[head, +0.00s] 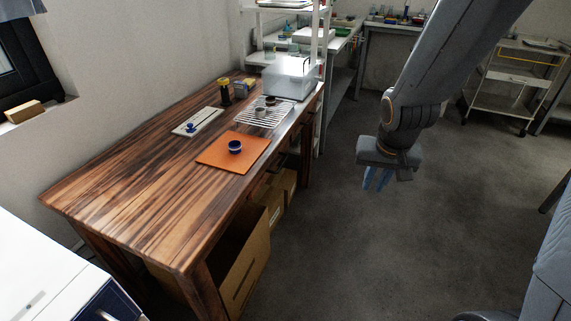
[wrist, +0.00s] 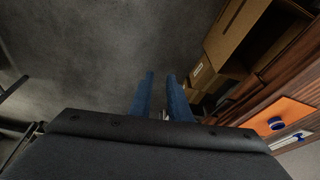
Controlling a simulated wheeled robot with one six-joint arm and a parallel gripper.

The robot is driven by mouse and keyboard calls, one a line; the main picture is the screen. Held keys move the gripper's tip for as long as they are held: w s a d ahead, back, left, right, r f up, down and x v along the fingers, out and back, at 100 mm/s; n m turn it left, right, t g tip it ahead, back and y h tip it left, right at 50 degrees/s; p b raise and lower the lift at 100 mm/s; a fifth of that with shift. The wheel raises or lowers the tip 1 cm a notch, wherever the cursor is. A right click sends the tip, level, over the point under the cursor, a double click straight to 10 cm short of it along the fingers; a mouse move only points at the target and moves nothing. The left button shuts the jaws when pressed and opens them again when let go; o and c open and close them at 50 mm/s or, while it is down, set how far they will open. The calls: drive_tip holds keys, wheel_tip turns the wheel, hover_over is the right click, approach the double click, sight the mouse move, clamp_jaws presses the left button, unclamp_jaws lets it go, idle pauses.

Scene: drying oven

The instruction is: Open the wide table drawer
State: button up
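The wooden table (head: 130,185) stands along the left wall in the head view, with its long front side facing the floor to the right. I cannot make out a drawer front or handle there. In the wrist view the table's dark reddish-brown side (wrist: 285,88) runs along the right edge, and any handle on it is not clear. My gripper (head: 376,186) hangs over open floor to the right of the table, pointing down and touching nothing. In the wrist view its two blue fingers (wrist: 160,76) are apart with floor between them, empty.
Cardboard boxes (head: 246,262) stand under the table and show in the wrist view (wrist: 235,30). On the tabletop are an orange mat (head: 218,158) with a blue cup (head: 235,147), a wire rack (head: 260,120) and a clear box (head: 290,78). The floor (head: 340,250) is clear.

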drive_tip(key=w+a+f+m+t+y+b, duration=0.1)
drive_tip(key=w+f+t+b, duration=0.3)
drive_tip(key=w, duration=0.7)
drive_tip(key=m+t+y+b, duration=0.3)
drive_tip(key=m+y, duration=0.2)
drive_tip(key=y, duration=0.6)
approach(283, 164)
drive_tip(key=f+x, duration=0.1)
drive_tip(key=x, duration=0.3)
drive_tip(key=shift+w+r+x, duration=0.15)
drive_tip(key=shift+x, duration=1.5)
drive_tip(key=shift+w+r+x, duration=0.1)
drive_tip(key=shift+r+x, duration=0.05)
drive_tip(key=shift+x, duration=1.5)
drive_tip(key=shift+d, duration=0.15)
